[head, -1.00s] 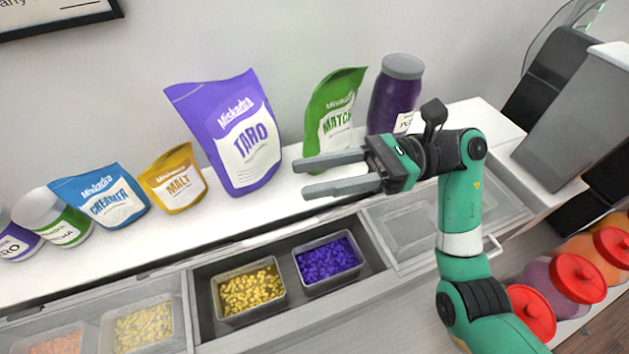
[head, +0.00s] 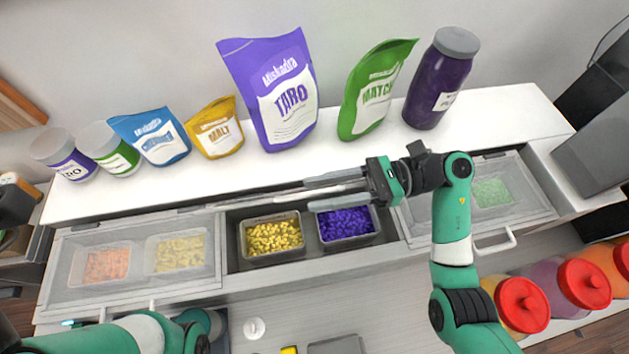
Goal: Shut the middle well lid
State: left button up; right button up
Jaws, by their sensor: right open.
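The middle well (head: 232,258) is open, with a tub of yellow pieces (head: 274,237) and a tub of purple pieces (head: 346,224) showing inside. Its lid (head: 275,200) appears as a thin strip along the back edge, seen nearly edge-on. My right gripper (head: 307,194) is open, with its fingers pointing left at the back edge, just above the purple tub. The strip's right end meets the fingers; I cannot tell whether it lies between them or touches them.
Clear lids cover the left well (head: 135,284) and right well (head: 511,208); the right one has a handle (head: 495,244). Pouches, including the taro pouch (head: 278,92), and jars stand on the shelf behind. Red-lidded jars (head: 522,304) stand at the lower right.

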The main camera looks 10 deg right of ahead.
jog(key=shift+a, duration=0.8)
grip_shut()
dwell(0.9)
